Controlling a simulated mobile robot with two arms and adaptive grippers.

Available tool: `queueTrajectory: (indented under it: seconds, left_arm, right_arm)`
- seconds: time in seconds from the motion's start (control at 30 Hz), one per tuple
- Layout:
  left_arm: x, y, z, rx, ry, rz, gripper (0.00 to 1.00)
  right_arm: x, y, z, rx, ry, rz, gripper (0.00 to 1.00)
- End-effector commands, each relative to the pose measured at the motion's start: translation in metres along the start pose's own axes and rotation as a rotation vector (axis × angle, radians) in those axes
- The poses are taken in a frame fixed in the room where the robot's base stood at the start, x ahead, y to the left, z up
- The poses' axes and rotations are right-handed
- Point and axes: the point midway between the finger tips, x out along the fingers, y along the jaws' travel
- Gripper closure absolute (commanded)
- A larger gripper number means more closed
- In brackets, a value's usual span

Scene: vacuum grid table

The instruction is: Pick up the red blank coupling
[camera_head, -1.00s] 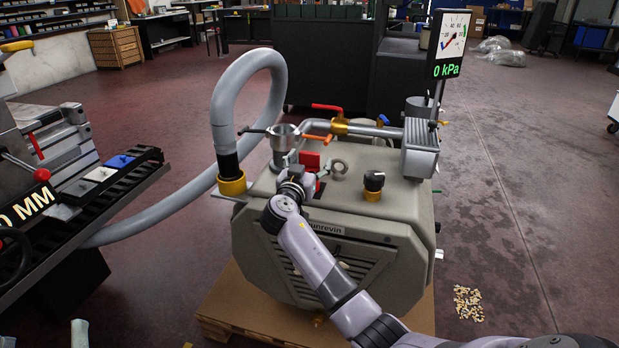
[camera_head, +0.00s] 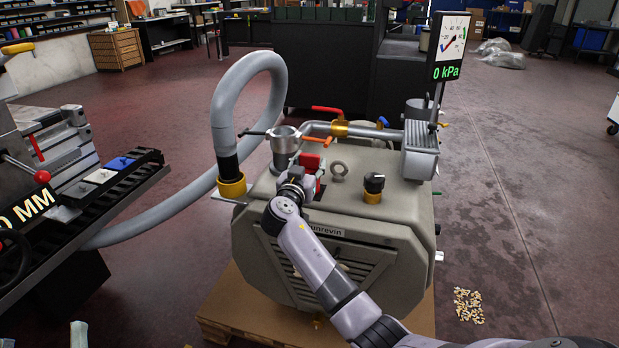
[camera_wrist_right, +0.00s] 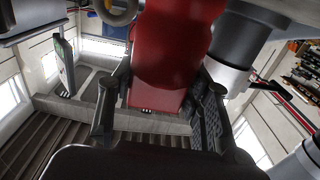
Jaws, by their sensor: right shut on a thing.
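The red blank coupling (camera_head: 309,161) is on top of the beige vacuum pump, just right of the metal port (camera_head: 285,140). My right gripper (camera_head: 304,176) reaches it from the front and is shut on it. In the right wrist view the red coupling (camera_wrist_right: 172,55) fills the upper middle, and the two black fingers of the right gripper (camera_wrist_right: 160,100) press on its sides. Its lower part is partly hidden in the head view, so I cannot tell whether it still touches the pump top.
The pump (camera_head: 395,215) stands on a wooden pallet (camera_head: 215,310). A lifting eye (camera_head: 339,171) and a black knob (camera_head: 374,181) are right of the gripper. A grey hose (camera_head: 150,216) with a yellow collar (camera_head: 232,187) is at left. The gauge (camera_head: 450,47) reads 0 kPa.

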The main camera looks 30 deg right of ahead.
Motion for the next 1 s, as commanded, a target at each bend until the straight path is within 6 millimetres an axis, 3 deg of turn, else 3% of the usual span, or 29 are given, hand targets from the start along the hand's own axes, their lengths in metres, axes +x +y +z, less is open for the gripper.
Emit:
queueTrajectory:
  seconds: [0.2, 0.6, 0.77, 1.0]
  left_arm:
    - [0.000, 0.000, 0.000, 0.000, -0.001, 0.000, 0.31]
    - [0.001, -0.001, 0.004, 0.001, -0.027, -0.001, 0.31]
    - [-0.003, -0.004, 0.022, 0.006, -0.136, -0.009, 0.31]
    - [-0.021, -0.012, 0.071, 0.013, -0.441, -0.025, 0.31]
  right_arm:
    - [0.000, 0.000, -0.001, 0.000, 0.002, 0.000, 0.93]
    - [0.000, 0.000, -0.008, 0.001, 0.002, 0.000, 0.93]
    - [0.000, 0.000, -0.024, 0.003, 0.003, 0.000, 0.93]
    - [0.000, -0.001, -0.074, 0.006, 0.004, -0.001, 0.93]
